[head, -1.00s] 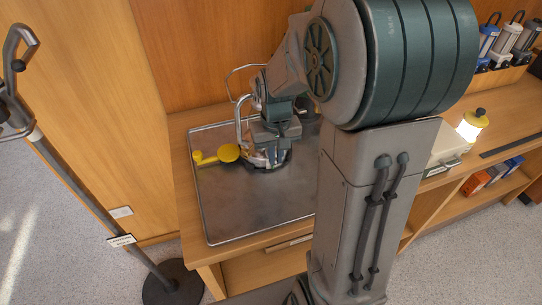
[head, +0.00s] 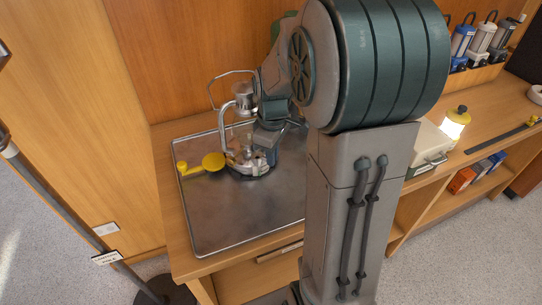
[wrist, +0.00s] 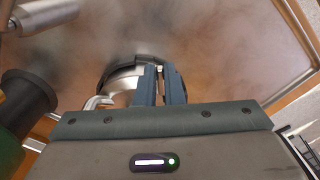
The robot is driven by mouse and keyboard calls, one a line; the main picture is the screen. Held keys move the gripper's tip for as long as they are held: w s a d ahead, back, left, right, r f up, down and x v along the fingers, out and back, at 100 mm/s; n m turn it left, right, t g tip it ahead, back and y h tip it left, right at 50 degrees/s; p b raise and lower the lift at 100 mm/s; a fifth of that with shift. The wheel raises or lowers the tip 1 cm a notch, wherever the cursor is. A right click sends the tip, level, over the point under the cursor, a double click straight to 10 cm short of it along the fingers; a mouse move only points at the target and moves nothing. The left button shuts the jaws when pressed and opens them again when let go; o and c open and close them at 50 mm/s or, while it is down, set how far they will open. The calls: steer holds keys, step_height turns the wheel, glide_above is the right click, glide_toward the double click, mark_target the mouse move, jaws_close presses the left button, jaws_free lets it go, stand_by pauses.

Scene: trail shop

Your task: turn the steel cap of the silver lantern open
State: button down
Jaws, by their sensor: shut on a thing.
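The silver lantern (head: 240,137) stands upright on the metal tray, with a clear glass body, a thin wire bail at the top and a bent steel tube at its left side. My gripper (head: 267,150) is low at the lantern's right side, near its base. In the wrist view, the two blue fingers of my gripper (wrist: 160,85) are close together on a small pale part at the rim of the lantern's round silver base (wrist: 122,82). This appears to be the steel cap, mostly hidden between the fingers.
The tray (head: 215,222) lies on a wooden counter, its front left bare. A yellow disc-ended piece (head: 212,162) lies left of the lantern. Several lanterns (head: 482,38) line the back shelf.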

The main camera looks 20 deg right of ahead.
steer(key=shift+w+d+r+n, duration=0.1)
steer(key=shift+w+n, duration=0.05)
steer(key=shift+n, duration=0.25)
steer(key=c, duration=1.5)
jaws_free()
steer(key=shift+c, duration=0.2)
step_height(320, 180, up, 14)
steer(key=s+a+f+m+t, duration=0.1)
steer(key=s+a+f+m, duration=0.2)
steer(key=s, duration=0.4)
steer(key=s+a+f+m+t, duration=0.2)
steer(key=s+a+f+m, duration=0.2)
steer(key=s, duration=0.4)
steer(key=shift+f+m, duration=0.45)
steer(key=shift+m, duration=0.55)
